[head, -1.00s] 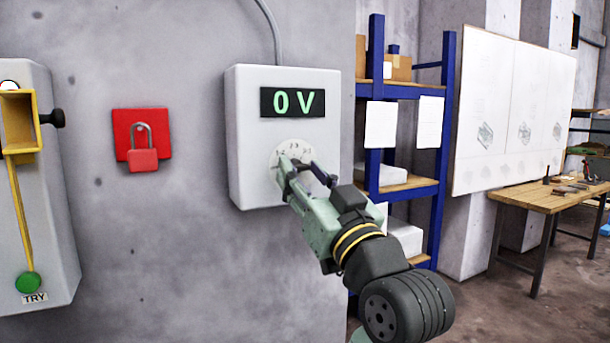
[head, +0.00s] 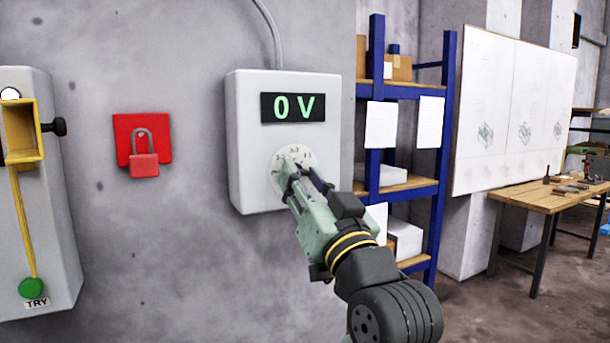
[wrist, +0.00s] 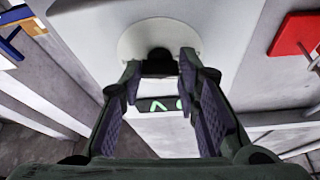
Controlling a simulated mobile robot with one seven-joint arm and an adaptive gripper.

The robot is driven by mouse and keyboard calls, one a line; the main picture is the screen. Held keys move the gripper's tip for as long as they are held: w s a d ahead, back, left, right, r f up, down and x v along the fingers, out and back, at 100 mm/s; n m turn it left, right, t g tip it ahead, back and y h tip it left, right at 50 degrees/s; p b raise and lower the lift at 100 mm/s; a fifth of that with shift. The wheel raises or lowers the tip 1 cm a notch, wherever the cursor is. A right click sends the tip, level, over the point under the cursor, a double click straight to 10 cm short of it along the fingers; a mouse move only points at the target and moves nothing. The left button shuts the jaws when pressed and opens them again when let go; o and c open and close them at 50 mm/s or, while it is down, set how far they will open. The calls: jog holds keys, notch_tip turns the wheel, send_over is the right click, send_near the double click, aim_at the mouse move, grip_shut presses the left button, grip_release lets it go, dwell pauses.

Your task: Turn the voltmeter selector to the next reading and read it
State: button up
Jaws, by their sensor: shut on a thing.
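The voltmeter (head: 243,150) is a pale box on the grey wall. Its dark display (head: 292,107) reads "0 V" in green; the display also shows between the fingers in the wrist view (wrist: 160,104). Below it is a round white dial plate (head: 277,182) with small markings, partly covered by my gripper. My gripper (head: 303,174) is at the dial, its fingers shut on the dark selector knob (wrist: 159,56). Which mark the knob points to is hidden by the fingers in the head view.
A red plate with a red padlock (head: 144,164) is on the wall to the left. Farther left is a grey box with a yellow lever (head: 25,215) and a green "TRY" button (head: 31,288). A blue shelf (head: 446,110) and a wooden workbench (head: 545,200) stand at the right.

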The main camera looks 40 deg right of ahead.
aim_at(298, 104)
jog(key=shift+a+r+m+g+h+p, duration=0.1)
jog(key=shift+m+g+h+p, duration=0.5)
jog(key=shift+m+p, duration=0.75)
jog(key=shift+a+r+m+g+h+p, duration=0.1)
jog(key=shift+m+g+h+p, duration=0.45)
jog(key=shift+m, duration=1.35)
jog(key=shift+m+g+h+p, duration=0.35)
jog(key=shift+m+h+p, duration=0.6)
jog(key=shift+m, duration=0.7)
jog(key=o, duration=1.2)
jog(key=shift+c, duration=0.2)
notch_tip(298, 104, up, 10)
jog(key=shift+f, duration=0.1)
